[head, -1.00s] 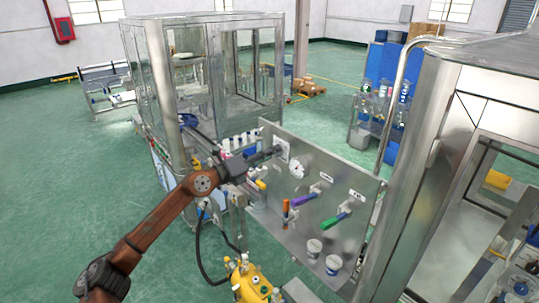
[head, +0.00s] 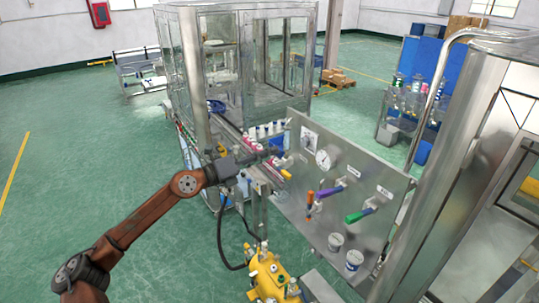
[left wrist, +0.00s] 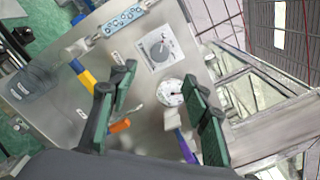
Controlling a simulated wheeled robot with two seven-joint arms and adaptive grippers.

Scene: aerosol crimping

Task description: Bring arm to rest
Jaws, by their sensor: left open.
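My left arm comes in from the lower left of the head view, and my left gripper (head: 266,155) is in front of the left end of a grey metal control panel (head: 345,238). The gripper is open, with nothing between its fingers. In the left wrist view its dark green fingers (left wrist: 163,97) are spread apart, with the panel face behind them. A rotary knob on a pale plate (left wrist: 161,50) and a round gauge (left wrist: 171,92) show on the panel there, apart from the fingers as far as I can tell. My right gripper is not in view.
The panel carries a purple lever (head: 334,189), a green lever (head: 360,214) and an orange lever (head: 310,200). A yellow pump unit (head: 268,277) stands below. A glass-walled machine (head: 235,70) is behind, a steel cabinet (head: 455,180) at right. Open green floor lies left.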

